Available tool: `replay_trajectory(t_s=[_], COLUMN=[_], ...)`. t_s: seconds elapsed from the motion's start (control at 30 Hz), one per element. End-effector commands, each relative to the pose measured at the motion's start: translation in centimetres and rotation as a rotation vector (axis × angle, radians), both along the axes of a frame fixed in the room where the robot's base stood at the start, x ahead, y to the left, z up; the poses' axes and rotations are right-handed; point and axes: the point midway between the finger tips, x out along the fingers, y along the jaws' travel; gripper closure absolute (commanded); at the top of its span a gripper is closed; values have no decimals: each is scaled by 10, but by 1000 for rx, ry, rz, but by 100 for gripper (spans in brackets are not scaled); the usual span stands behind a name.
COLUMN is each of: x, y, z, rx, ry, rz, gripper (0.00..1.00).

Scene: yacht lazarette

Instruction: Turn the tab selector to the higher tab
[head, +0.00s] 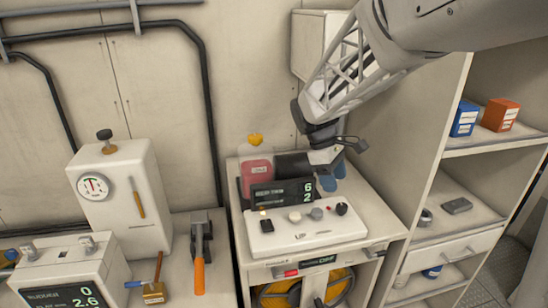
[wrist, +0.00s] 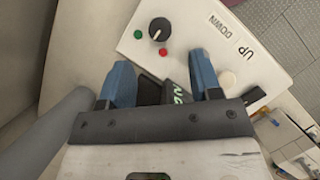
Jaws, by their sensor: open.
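A white control panel (head: 285,238) stands on the cabinet top, with a dark display (head: 283,194) behind it reading 6 over 2. A black round knob (head: 341,208) sits at the panel's right end; I take it as the tab selector. In the wrist view the knob (wrist: 159,29) has a pale pointer line, with a green dot and a red dot beside it. My gripper (head: 331,182) is open and empty above the panel's right end, behind the knob. In the wrist view its blue fingers (wrist: 161,76) are apart, and the knob lies beyond their tips, untouched.
Pale round buttons (head: 295,216) and a black lever (head: 266,224) share the panel, which has UP and DOWN lettering. A red container (head: 257,173) stands behind left. A shelf unit (head: 436,165) rises close at right.

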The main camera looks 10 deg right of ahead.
Motion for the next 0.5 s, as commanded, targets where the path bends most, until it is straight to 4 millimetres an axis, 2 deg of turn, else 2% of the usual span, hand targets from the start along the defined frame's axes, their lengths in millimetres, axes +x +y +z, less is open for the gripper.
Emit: replay_trajectory(t_s=[0.5], x=[-2], y=[-2], z=[-6], rx=[0], ry=[1], rz=[0], gripper=[42])
